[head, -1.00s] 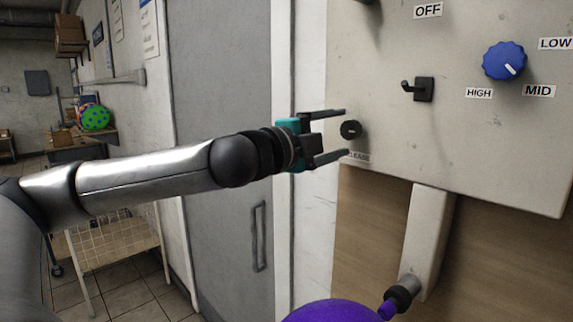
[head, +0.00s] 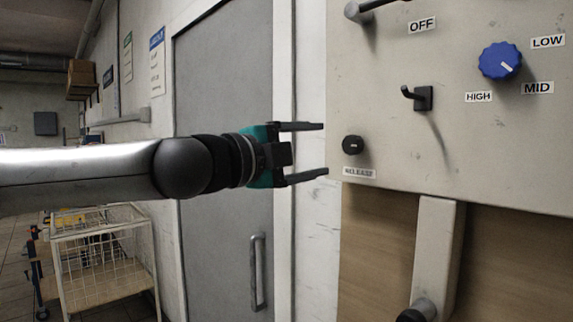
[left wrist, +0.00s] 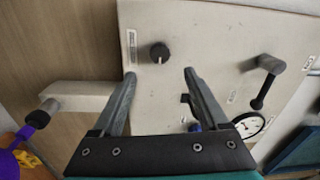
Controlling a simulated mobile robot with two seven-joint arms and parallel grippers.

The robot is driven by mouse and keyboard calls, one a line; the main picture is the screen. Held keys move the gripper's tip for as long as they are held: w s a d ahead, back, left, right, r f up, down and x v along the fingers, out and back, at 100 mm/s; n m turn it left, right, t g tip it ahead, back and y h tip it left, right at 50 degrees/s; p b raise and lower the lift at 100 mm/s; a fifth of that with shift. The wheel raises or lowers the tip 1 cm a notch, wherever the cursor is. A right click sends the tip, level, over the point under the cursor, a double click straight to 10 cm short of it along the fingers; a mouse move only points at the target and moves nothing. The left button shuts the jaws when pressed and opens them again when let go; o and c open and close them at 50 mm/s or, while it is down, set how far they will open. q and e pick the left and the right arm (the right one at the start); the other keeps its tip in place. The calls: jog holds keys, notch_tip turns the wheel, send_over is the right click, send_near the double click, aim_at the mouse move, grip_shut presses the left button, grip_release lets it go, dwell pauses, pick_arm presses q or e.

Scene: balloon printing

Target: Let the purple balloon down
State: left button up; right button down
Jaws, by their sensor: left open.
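The purple balloon (left wrist: 8,163) shows only in part at the lower left edge of the left wrist view, its neck at the dark nozzle (left wrist: 38,118). In the head view the balloon is out of frame; the nozzle (head: 421,310) shows at the bottom edge. The black release knob (head: 353,145) sits on the panel above the RELEASE label (head: 359,174). It also shows in the left wrist view (left wrist: 159,52), beyond the fingertips. My left gripper (head: 326,149) is open and empty, its fingertips just left of the knob and apart from it. My right gripper is not visible.
The pale panel (head: 390,140) also carries a black hook (head: 421,97), a blue dial (head: 500,61) pointing near MID, and a lever (head: 365,10) at the top. A grey door (head: 222,90) and a wire cart (head: 100,265) stand to the left.

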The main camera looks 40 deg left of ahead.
aim_at(349, 145)
pick_arm(q)
jog(key=shift+s+a+f+b, duration=0.15)
jog(key=shift+s+b, duration=0.2)
jog(key=shift+s, duration=1)
jog(key=shift+s+a+b, duration=0.1)
jog(key=shift+s+b, duration=0.25)
jog(key=shift+s, duration=1)
notch_tip(349, 145, up, 4)
jog(key=d+m+t+y+b, duration=0.1)
jog(key=d+m+y+b, duration=0.15)
jog(key=m, duration=0.45)
jog(key=w+f+m+p, duration=0.1)
jog(key=w, duration=0.3)
jog(key=w+a+f+m+g+h+p, duration=0.1)
jog(key=w, duration=0.3)
jog(key=w+f+p, duration=0.1)
jog(key=w+p, duration=0.1)
jog(key=w, duration=0.3)
jog(key=shift+a+m+h, duration=0.15)
jog(key=shift+m+h, duration=0.1)
jog(key=shift+m, duration=0.15)
jog(key=shift+w+f, duration=0.15)
jog(key=shift+w, duration=0.6)
